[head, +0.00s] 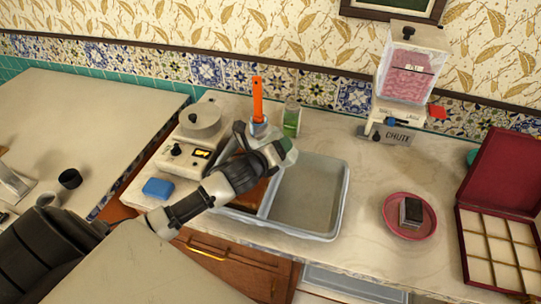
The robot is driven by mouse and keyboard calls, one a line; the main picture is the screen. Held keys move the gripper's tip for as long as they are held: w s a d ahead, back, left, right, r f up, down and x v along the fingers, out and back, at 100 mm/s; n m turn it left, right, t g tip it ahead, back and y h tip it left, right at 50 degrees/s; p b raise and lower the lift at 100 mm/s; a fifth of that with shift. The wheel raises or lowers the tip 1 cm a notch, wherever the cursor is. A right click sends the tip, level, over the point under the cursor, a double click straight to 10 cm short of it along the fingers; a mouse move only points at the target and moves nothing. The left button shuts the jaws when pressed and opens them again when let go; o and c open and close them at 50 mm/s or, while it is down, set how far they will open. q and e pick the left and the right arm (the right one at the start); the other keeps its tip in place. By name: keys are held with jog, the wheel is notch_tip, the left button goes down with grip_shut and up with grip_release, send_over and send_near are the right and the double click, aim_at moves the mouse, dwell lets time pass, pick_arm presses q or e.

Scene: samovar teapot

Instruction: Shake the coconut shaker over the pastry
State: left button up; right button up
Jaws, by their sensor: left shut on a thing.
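My left gripper (266,143) is above the divided sink tray, near its back edge. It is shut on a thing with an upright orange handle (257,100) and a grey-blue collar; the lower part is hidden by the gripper. No coconut shaker can be made out for certain. A small dark-topped block (411,211), which may be the pastry, sits on a round pink plate (393,222) on the counter. The plate is well to the right of my left gripper and apart from it. My right gripper is not in view.
The grey two-part tray (335,200) lies below the gripper. A green bottle (291,118) stands behind it. A scale-like device (183,157) and blue sponge (158,188) are left. A pink-filled dispenser (405,75) and red compartment box (497,200) are right. The counter between tray and plate is clear.

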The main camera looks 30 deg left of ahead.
pick_arm(q)
jog(key=n+b, duration=0.2)
jog(key=b, duration=0.1)
jog(key=d+n+t+h+b, duration=0.1)
jog(key=n+b, duration=0.1)
jog(key=d+f+n+t+h+b, duration=0.1)
jog(key=n+b, duration=0.1)
jog(key=b, duration=0.1)
jog(key=shift+w+d+b, duration=0.1)
jog(key=shift+w+b, duration=0.15)
jog(key=shift+b, duration=0.1)
jog(key=shift+r+n+t+b, duration=0.25)
jog(key=shift+n+t+b, duration=0.1)
jog(key=shift+n, duration=0.25)
jog(key=shift+r+n+t+b, duration=0.25)
jog(key=shift+n+t, duration=0.1)
jog(key=shift+n, duration=0.25)
jog(key=n, duration=0.1)
jog(key=r+n+t, duration=0.1)
jog(key=n, duration=0.3)
jog(key=shift+a+r+t, duration=0.25)
jog(key=shift+r+t, duration=0.05)
